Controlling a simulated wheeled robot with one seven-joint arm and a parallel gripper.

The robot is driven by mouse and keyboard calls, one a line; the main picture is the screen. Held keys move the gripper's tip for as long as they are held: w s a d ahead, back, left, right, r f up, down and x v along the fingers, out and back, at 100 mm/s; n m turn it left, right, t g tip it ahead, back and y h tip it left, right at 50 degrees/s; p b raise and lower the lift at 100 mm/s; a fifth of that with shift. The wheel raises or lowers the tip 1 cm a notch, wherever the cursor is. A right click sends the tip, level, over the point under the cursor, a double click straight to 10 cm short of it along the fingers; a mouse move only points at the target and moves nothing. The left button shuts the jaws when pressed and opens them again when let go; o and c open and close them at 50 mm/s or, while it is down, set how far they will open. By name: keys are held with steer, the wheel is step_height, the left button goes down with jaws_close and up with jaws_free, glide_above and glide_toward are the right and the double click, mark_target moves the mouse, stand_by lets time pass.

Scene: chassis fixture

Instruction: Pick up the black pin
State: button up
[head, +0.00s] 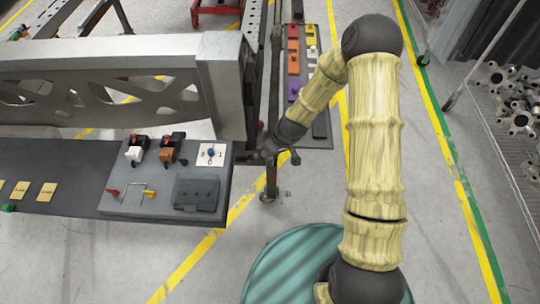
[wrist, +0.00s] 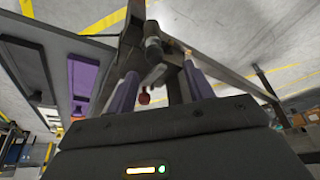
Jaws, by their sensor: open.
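My gripper (head: 283,150) is in the middle of the head view, just right of the grey fixture board (head: 140,205). In the wrist view my gripper (wrist: 160,78) has its two purple-grey fingers apart. Between and beyond them are a dark round-ended part (wrist: 153,48) and a small red knob (wrist: 144,96); I cannot tell how far off they are. No object is clearly held. I cannot make out for certain which thing is the black pin.
The board carries a black box (head: 196,194), a white plate with a blue knob (head: 211,153), and white and orange connectors. A large metal beam (head: 110,55) stands behind it. A narrow panel (head: 320,135) with coloured blocks lies behind my arm. A wire rack stands right.

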steer(key=shift+w+d+x, duration=0.1)
steer(key=shift+d+x, duration=0.1)
steer(key=shift+x, duration=1.1)
steer(key=shift+w+d+x, duration=0.15)
steer(key=shift+x, duration=1.15)
jaws_close()
